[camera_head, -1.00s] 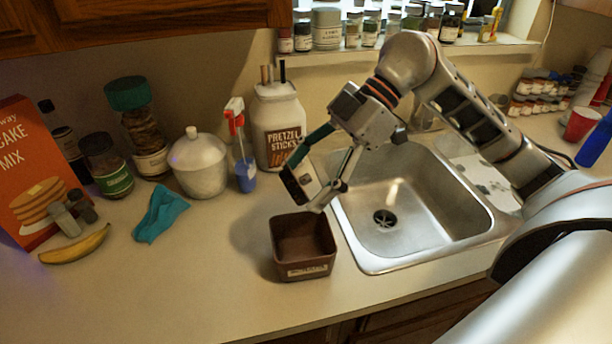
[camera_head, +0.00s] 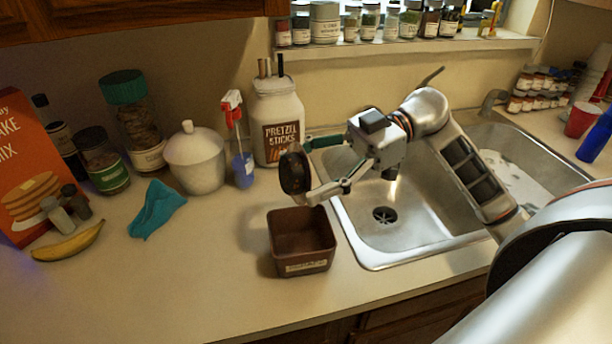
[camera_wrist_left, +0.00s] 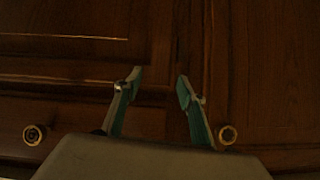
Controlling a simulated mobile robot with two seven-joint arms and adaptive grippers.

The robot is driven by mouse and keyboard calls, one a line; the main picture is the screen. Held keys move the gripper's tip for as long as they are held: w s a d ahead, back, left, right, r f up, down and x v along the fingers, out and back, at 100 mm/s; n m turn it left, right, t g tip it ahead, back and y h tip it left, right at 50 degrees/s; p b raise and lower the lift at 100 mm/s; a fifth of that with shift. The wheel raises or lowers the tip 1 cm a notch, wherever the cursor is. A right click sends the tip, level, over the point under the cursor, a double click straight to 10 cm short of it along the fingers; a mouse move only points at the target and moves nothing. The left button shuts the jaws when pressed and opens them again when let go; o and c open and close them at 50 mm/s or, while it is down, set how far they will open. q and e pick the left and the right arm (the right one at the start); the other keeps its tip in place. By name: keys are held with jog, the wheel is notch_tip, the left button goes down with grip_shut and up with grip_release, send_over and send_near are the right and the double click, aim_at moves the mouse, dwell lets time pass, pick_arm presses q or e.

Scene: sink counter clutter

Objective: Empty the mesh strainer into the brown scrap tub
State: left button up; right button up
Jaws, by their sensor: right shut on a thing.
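The brown scrap tub (camera_head: 303,262) stands upright on the counter, left of the sink, with a pale label on its front. My right gripper (camera_head: 310,171) is shut on a small dark round thing with a rim, which looks like the mesh strainer (camera_head: 294,172). The strainer is tipped on its edge above the back of the tub, apart from it. Its contents cannot be made out, and the tub's inside looks dark with nothing clear in it. My left gripper (camera_wrist_left: 160,82) is open and empty in the left wrist view, in front of wooden cabinet doors.
The steel sink (camera_head: 400,215) lies right of the tub. Behind stand a pretzel jar (camera_head: 278,125), a spray bottle (camera_head: 241,160) and a white lidded jar (camera_head: 195,160). A teal cloth (camera_head: 157,208) and a banana (camera_head: 68,243) lie left. The front counter is clear.

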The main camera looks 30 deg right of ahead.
jog(key=shift+f+y, duration=0.25)
jog(key=shift+y, duration=0.15)
jog(key=shift+y+b, duration=0.4)
jog(key=shift+b, duration=0.1)
jog(key=y+b, duration=0.1)
jog(key=y, duration=0.1)
jog(key=shift+f+y, duration=0.1)
jog(key=shift+y, duration=0.8)
dwell(0.8)
